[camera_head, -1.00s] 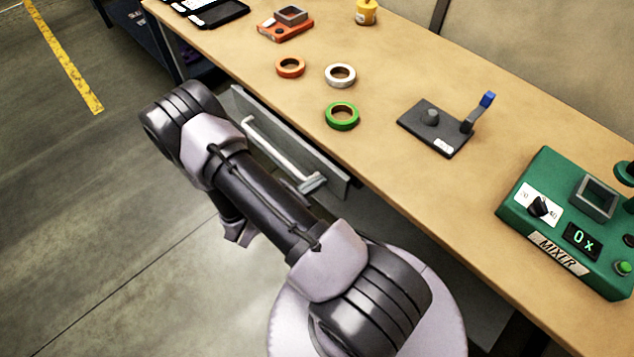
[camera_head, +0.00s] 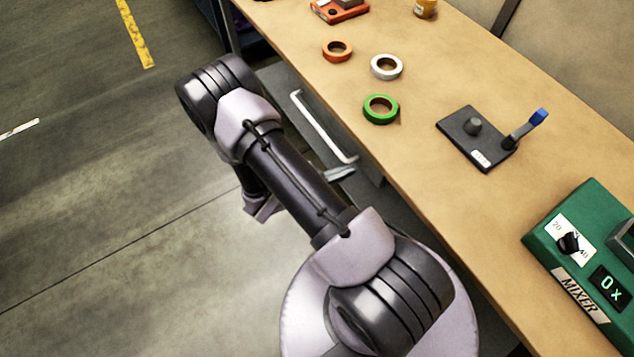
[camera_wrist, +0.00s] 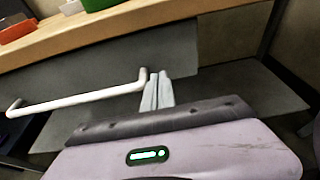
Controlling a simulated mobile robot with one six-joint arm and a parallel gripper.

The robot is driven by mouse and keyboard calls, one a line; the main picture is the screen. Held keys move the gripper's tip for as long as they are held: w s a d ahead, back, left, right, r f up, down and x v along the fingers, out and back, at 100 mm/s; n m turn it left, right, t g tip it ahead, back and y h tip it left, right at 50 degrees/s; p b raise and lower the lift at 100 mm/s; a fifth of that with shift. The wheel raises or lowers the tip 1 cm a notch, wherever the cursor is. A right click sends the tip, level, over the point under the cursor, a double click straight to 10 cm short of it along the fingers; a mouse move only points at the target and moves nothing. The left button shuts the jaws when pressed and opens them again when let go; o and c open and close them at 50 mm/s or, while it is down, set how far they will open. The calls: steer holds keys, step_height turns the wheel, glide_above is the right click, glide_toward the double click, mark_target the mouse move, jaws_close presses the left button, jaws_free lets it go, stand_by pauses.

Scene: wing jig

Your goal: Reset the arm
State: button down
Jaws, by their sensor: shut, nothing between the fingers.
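My arm stands in the middle of the head view, folded at the elbow in front of the workbench. My gripper (camera_wrist: 157,92) is shut and empty; its two pale fingers lie together in the wrist view. The fingertips also show in the head view (camera_head: 340,174), just past my upper arm. They are close to the right end of a white bar handle (camera_wrist: 85,101) on a grey drawer front (camera_wrist: 105,78) below the benchtop. The handle also shows in the head view (camera_head: 322,128). I cannot tell whether the fingers touch it. My wrist is mostly hidden behind the arm.
On the workbench (camera_head: 430,210) are orange (camera_head: 326,51), white (camera_head: 374,69) and green (camera_head: 367,112) tape rings, a dark plate with a blue-tipped lever (camera_head: 463,150), and a green mixer (camera_head: 545,240). The floor (camera_head: 110,210) to the left is clear.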

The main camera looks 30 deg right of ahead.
steer(key=p+v, duration=0.3)
steer(key=v, duration=0.6)
steer(key=s+a+r+m+t+y, duration=0.2)
steer(key=a+r+m+y, duration=0.2)
steer(key=r+m, duration=0.3)
steer(key=s+a+r+m+t+y, duration=0.2)
steer(key=a+r+m+y, duration=0.3)
steer(key=r, duration=1.1)
steer(key=s+a+r+m+t+y, duration=0.2)
steer(key=s+a+r+m+y, duration=0.2)
steer(key=r+m+y, duration=0.3)
step_height(320, 180, up, 4)
steer(key=a+m, duration=0.1)
steer(key=m, duration=0.2)
steer(key=shift+s+r+y, duration=0.25)
steer(key=shift+y, duration=0.05)
